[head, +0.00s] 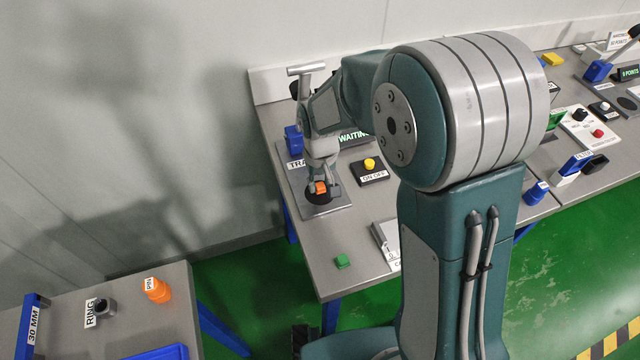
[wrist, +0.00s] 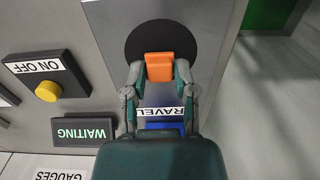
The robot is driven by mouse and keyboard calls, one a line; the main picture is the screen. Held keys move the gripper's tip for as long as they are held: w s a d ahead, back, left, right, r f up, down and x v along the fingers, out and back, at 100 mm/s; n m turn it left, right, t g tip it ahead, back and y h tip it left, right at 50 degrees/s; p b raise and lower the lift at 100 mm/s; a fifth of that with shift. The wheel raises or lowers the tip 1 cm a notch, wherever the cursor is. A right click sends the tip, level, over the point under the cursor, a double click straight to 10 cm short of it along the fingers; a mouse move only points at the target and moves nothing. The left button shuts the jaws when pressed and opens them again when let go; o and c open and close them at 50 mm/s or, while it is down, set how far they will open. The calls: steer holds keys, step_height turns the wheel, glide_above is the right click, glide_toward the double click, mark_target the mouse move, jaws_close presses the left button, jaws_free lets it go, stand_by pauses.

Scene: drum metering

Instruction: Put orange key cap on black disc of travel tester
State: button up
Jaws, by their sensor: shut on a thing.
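The orange key cap (head: 320,187) is between the fingers of my gripper (head: 322,183), which is shut on it. In the wrist view, the orange key cap (wrist: 159,67) sits between the two fingertips (wrist: 159,76). It appears over the near part of the black disc (wrist: 190,45) of the travel tester. The black disc also shows in the head view (head: 318,197), partly covered by the cap and fingers. I cannot tell whether the cap touches the disc. The tester's grey plate (head: 338,205) lies on the bench, with a blue block (head: 293,140) at its back.
An on/off box with a yellow button (head: 370,164) and a WAITING display (wrist: 84,131) stand beside the tester. A green cap (head: 343,261) lies near the bench's front edge. A separate table at lower left holds an orange pin piece (head: 157,290) and a ring (head: 104,308).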

mark_target(320, 185)
steer(key=shift+a+f, duration=0.1)
steer(key=shift+f, duration=0.4)
steer(key=o, duration=0.7)
step_height(320, 185, up, 12)
steer(key=shift+r, duration=0.1)
steer(key=s+d+r+m+t, duration=0.1)
steer(key=s+d+r+t, duration=0.1)
steer(key=s, duration=0.4)
steer(key=s+d+r+m+t, duration=0.1)
steer(key=s+d+r, duration=0.2)
steer(key=s+d, duration=0.3)
steer(key=s+d+r+m+t, duration=0.1)
steer(key=s+d+r+t, duration=0.1)
steer(key=s, duration=0.5)
steer(key=shift+s+d+r+t, duration=0.15)
steer(key=shift+d+r, duration=0.3)
steer(key=shift+d, duration=0.25)
steer(key=shift+d+r+t, duration=0.15)
steer(key=shift+d+r, duration=0.25)
steer(key=shift+d, duration=0.3)
